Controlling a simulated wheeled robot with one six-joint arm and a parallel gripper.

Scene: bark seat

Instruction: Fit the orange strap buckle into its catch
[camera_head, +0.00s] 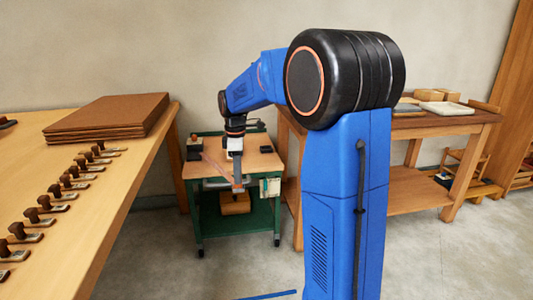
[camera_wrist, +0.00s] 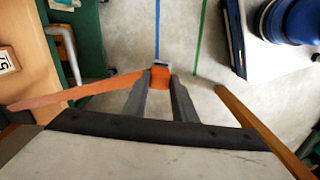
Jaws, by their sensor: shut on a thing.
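My gripper (camera_wrist: 160,86) is shut on the end of the orange strap, at the orange buckle (camera_wrist: 160,76), which has a small grey tip pointing away from the fingers. The orange strap (camera_wrist: 85,91) runs taut from the buckle to the left, over the edge of the wooden top. In the head view my gripper (camera_head: 238,186) points down at the front edge of the green cart (camera_head: 235,217), with the strap (camera_head: 214,166) stretching back to the left. The buckle hangs over the floor, clear of the top. I cannot make out the catch in either view.
The cart's pale handle (camera_wrist: 67,45) is left of my gripper. A wooden bar (camera_wrist: 262,128) is at the right. A long table (camera_head: 95,210) with several stamps stands left, a workbench (camera_head: 425,128) right. Blue (camera_wrist: 156,28) and green (camera_wrist: 200,35) lines mark open floor.

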